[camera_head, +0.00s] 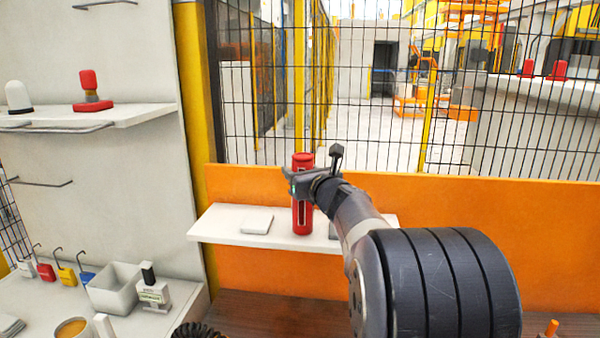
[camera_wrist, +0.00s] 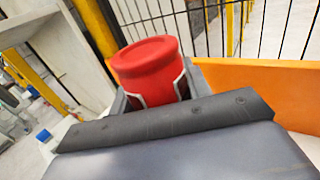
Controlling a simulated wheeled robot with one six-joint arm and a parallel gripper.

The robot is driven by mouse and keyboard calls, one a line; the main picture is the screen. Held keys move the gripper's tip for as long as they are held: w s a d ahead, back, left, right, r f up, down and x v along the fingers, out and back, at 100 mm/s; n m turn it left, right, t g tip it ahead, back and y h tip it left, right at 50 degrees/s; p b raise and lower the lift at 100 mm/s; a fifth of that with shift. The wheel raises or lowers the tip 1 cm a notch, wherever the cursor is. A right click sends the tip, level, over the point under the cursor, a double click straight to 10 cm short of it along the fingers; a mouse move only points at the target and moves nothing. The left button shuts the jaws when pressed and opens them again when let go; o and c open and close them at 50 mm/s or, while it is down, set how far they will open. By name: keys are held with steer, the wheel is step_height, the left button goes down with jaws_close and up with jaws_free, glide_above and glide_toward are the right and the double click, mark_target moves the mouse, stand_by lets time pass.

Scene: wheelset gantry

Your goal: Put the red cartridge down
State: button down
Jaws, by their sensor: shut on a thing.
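The red cartridge (camera_head: 302,215) is an upright red cylinder with a dark slot down its side. My gripper (camera_head: 302,183) is shut around its upper part, in front of the orange panel. The cartridge's foot shows against the white shelf (camera_head: 262,238); I cannot tell whether it touches the shelf or hangs just above it. In the wrist view the cartridge's red top (camera_wrist: 147,58) sits between the two light-edged fingers (camera_wrist: 160,88). Its lower part is hidden there by my gripper's body.
A flat white block (camera_head: 256,223) lies on the shelf left of the cartridge. A small grey item (camera_head: 333,230) is partly hidden to its right. A mesh fence (camera_head: 380,120) stands behind the orange panel (camera_head: 450,205). A lower left bench holds a white bin (camera_head: 115,290) and a bottle (camera_head: 151,293).

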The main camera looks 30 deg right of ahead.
steer(key=c, duration=0.7)
jaws_free()
steer(key=s+b, duration=0.2)
steer(key=s, duration=1)
